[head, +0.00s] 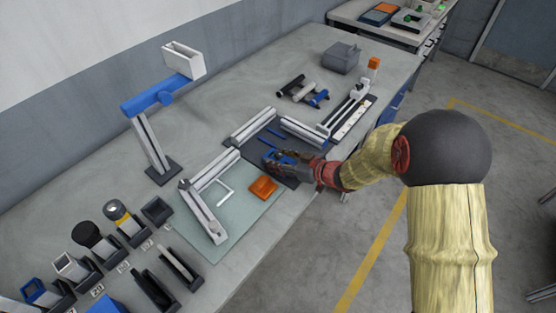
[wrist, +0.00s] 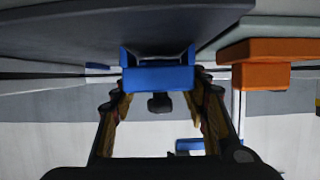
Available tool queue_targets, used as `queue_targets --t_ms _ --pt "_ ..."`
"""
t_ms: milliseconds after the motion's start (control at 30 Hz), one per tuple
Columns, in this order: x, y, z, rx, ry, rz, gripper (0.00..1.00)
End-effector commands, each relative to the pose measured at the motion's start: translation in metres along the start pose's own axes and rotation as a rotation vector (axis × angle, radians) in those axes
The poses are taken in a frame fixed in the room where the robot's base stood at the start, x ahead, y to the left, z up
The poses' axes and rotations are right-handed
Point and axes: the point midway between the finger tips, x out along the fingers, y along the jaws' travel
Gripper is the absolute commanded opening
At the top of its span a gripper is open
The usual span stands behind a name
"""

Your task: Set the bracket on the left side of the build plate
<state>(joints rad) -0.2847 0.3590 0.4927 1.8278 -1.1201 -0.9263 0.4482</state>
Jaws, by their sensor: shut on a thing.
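The blue bracket (wrist: 158,77) is between the fingers of my gripper (wrist: 160,105) in the wrist view, which looks upside down. In the head view my gripper (head: 281,160) is low over the dark plate (head: 318,151), with blue of the bracket showing at its tip. The fingers partly hide the bracket there. I cannot tell whether the bracket touches the dark plate. Thin blue strips (head: 268,135) lie on that plate. A pale green plate (head: 249,214) lies to its left, carrying an orange block (head: 263,187) and a white square outline (head: 224,192).
Pale rails (head: 212,172) stand along the plates. A blue-and-grey lamp-like stand (head: 150,140) rises at the back left. Several holders with tools (head: 118,215) fill the front left. A grey box (head: 342,58) and short rollers (head: 303,88) sit farther back. The rear left bench is clear.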

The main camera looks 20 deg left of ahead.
Motion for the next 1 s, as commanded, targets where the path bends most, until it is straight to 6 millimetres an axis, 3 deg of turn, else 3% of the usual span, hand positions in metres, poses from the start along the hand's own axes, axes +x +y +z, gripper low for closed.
queue_targets --t_ms 167,200,400,500,833,1000 --pt "0.001 0.000 0.003 0.000 0.000 0.000 0.10" --pt "0.001 0.000 0.003 0.001 -0.001 0.000 0.47" --pt "0.001 0.000 0.003 0.000 -0.001 -0.001 0.58" --pt "0.001 0.000 0.003 0.000 -0.001 -0.001 0.63" --pt "0.000 0.000 0.000 0.000 0.000 0.000 0.63" --pt "-0.020 0.000 -0.001 0.002 -0.001 0.001 0.63"
